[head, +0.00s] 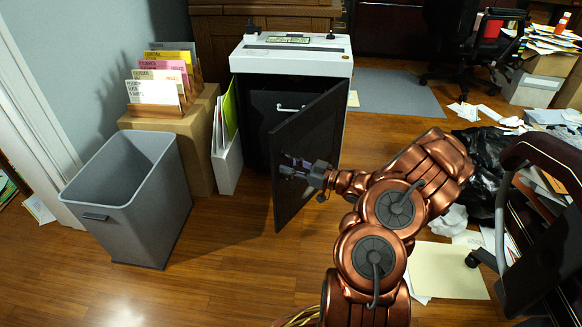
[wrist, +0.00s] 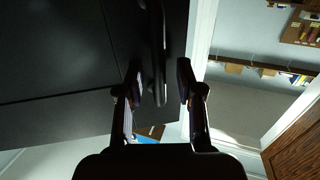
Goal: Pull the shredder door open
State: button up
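The shredder (head: 291,59) is a black cabinet with a white top, standing at the back centre in the head view. Its black door (head: 308,135) stands swung out toward the front, its near edge away from the cabinet. My gripper (head: 291,168) is at the door face, near its free edge. In the wrist view, the dark door panel (wrist: 60,60) fills the left side. My gripper (wrist: 160,82) is open there, with a dark upright bar (wrist: 159,50), apparently the door handle, between its fingers, closer to the left finger. Whether a finger touches it is unclear.
A grey bin (head: 130,200) stands left of the shredder. A white file holder (head: 227,160) and a cardboard box (head: 185,140) with folders are beside the cabinet. A chair (head: 545,210) and black bag (head: 485,165) are at right. Floor before the door is clear.

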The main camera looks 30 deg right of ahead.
grip_shut()
dwell(0.6)
